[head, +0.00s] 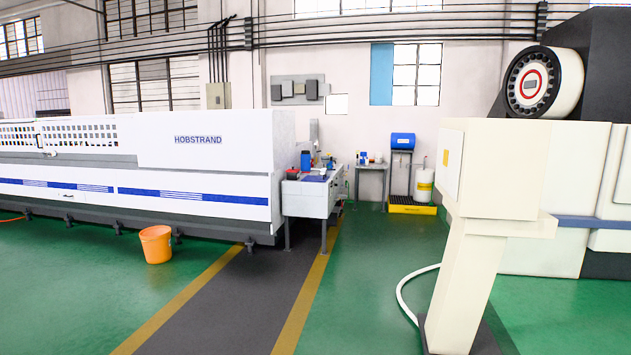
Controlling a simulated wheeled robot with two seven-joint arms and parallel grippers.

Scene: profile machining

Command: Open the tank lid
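No part is plainly marked as the tank. At the back wall, a grey-white unit with a blue top (403,141) stands on a yellow and black pallet (411,207). Next to it on the pallet stands a white container with a yellow band (424,186). Both are far off and small, so I cannot tell which one is the tank or how its lid sits. Neither of my grippers shows in the head view.
A long white HOBSTRAND machine (205,155) lines the left. An orange bucket (156,244) stands before it. A workbench (313,197) stands at its end. A cream pedestal (466,290) and white hose (402,292) are at right. A dark walkway (235,300) between yellow lines is clear.

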